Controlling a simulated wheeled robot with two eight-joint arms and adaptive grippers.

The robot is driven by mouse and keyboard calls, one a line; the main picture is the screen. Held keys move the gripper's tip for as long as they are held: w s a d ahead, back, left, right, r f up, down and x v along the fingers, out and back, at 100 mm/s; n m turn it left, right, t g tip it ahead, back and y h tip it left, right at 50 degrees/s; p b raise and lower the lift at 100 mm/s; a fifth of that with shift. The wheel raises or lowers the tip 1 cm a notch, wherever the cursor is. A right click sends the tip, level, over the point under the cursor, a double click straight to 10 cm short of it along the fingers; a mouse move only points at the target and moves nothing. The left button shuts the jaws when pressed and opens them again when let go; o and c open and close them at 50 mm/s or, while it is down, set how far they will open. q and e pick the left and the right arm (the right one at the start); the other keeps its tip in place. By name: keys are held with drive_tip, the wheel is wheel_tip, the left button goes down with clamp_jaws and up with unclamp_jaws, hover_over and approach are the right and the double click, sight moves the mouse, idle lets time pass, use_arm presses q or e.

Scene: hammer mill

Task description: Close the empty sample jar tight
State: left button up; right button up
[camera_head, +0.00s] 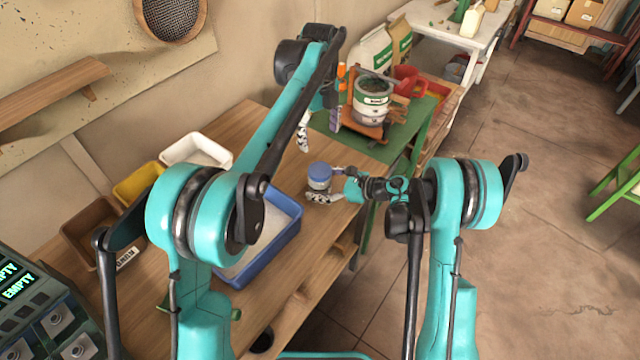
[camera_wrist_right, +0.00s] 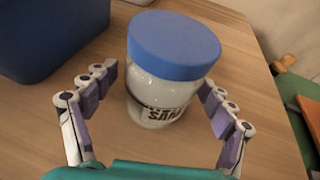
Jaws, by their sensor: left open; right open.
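The sample jar (camera_head: 318,184) stands upright on the wooden bench, with a blue lid (camera_head: 320,170) on top. In the right wrist view the jar (camera_wrist_right: 155,103) is pale, with a partly hidden label, and its blue lid (camera_wrist_right: 175,44) sits on the mouth; I cannot tell how tight it is. My right gripper (camera_head: 329,184) is low at the jar, open, with its fingers (camera_wrist_right: 158,95) on either side of the glass and gaps visible. My left gripper (camera_head: 319,124) is open and empty, above and beyond the jar, pointing down.
A blue tub (camera_head: 268,262) stands left of the jar. Brown, yellow (camera_head: 138,184) and white (camera_head: 197,150) bins line the wall. A green table (camera_head: 425,118) with a labelled can (camera_head: 372,97) on an orange scale adjoins the bench behind. The bench edge is close on the jar's right.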

drive_tip(key=v, duration=1.2)
